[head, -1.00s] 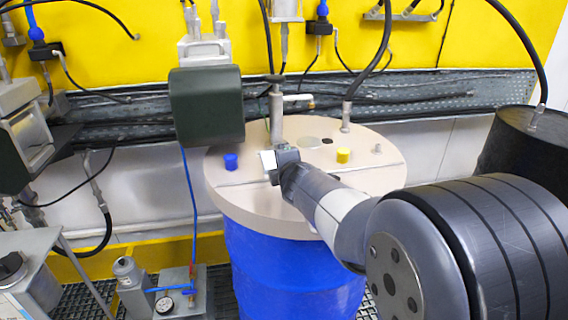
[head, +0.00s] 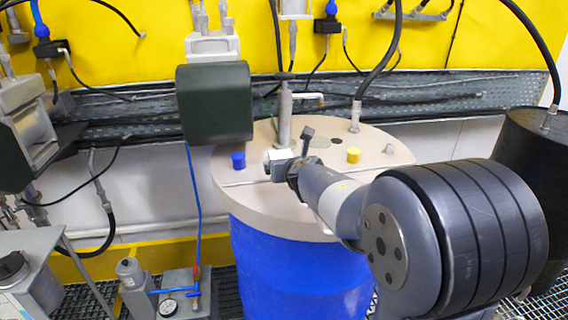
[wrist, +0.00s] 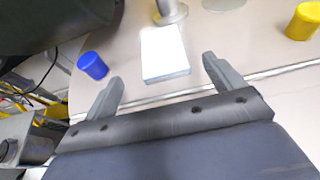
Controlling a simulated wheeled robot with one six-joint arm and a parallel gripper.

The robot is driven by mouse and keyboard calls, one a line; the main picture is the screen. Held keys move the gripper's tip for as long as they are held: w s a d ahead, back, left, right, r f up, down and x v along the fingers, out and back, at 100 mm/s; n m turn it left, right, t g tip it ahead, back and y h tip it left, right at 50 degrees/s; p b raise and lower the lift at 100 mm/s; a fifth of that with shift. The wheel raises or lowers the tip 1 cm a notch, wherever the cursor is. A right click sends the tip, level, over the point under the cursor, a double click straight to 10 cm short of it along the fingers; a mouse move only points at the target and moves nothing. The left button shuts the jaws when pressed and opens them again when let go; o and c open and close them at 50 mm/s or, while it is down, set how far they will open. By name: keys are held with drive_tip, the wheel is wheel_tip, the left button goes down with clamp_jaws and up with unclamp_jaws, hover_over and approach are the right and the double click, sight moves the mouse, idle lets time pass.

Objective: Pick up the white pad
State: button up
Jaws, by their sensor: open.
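The white pad (wrist: 165,52) lies flat on the beige drum lid (wrist: 140,95) in the wrist view, just ahead of my jaws and close to the foot of a metal post. My gripper (wrist: 163,70) is open and empty, with one finger to the left of the pad's near end and one to the right. In the head view my gripper (head: 285,168) is low over the drum lid (head: 235,195), near the post.
A blue cap (wrist: 92,65) is left of my jaws and a yellow cap (wrist: 303,22) is to the right. The metal post (head: 285,120) rises behind the pad. A dark green box (head: 214,103) hangs at the lid's left. A black drum (head: 525,165) stands at the right.

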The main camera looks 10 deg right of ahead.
drive_tip(key=shift+x, duration=4.2)
drive_tip(key=shift+d, duration=0.15)
drive_tip(key=shift+c, duration=0.2)
drive_tip(key=c, duration=1.1)
